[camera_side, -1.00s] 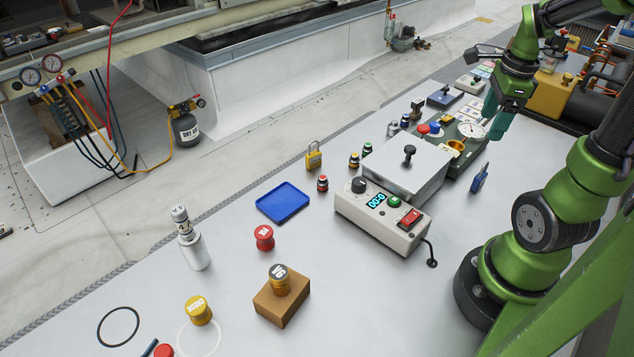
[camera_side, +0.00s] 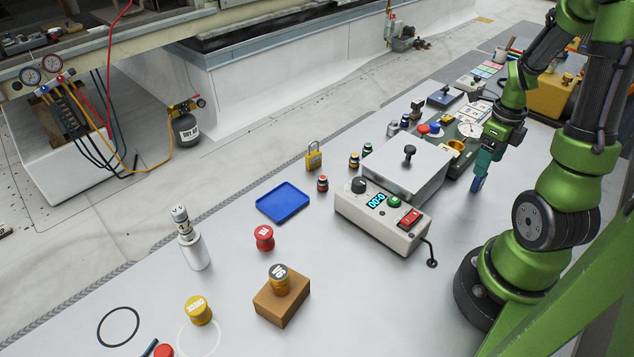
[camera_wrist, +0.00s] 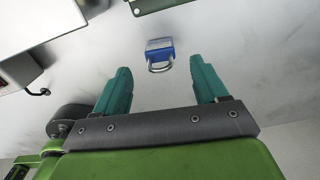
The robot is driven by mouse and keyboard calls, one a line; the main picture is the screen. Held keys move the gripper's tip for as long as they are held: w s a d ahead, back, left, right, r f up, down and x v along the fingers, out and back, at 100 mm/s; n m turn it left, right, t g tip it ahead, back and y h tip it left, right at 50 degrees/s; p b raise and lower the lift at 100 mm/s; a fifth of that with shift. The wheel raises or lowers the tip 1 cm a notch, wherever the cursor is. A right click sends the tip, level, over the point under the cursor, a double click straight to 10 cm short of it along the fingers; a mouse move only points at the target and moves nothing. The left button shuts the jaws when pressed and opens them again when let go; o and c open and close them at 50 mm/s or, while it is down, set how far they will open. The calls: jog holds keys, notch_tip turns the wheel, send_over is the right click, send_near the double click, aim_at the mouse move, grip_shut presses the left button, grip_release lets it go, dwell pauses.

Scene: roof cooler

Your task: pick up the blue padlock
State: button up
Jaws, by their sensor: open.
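The blue padlock (camera_side: 477,184) is on the white worktop, to the right of the grey box with the digital display. In the side view, my gripper (camera_side: 486,171) is directly over it and hides its upper part. In the wrist view, the padlock (camera_wrist: 159,48) shows its blue body and a silver shackle turned toward my gripper. My gripper's teal fingers (camera_wrist: 163,82) are spread wide with nothing between them. The padlock is beyond the fingertips and roughly centred between them in that view; contact is not visible.
The display box (camera_side: 380,226) with a lidded housing and a dark green panel (camera_side: 430,140) stand left of the padlock. A yellow padlock (camera_side: 313,158), a blue tray (camera_side: 284,202) and several coloured knobs are farther left. Bare worktop lies right of the padlock.

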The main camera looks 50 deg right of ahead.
aim_at(477, 182)
jog(key=shift+f, duration=3.05)
jog(key=c, duration=1.1)
jog(key=shift+r, duration=0.1)
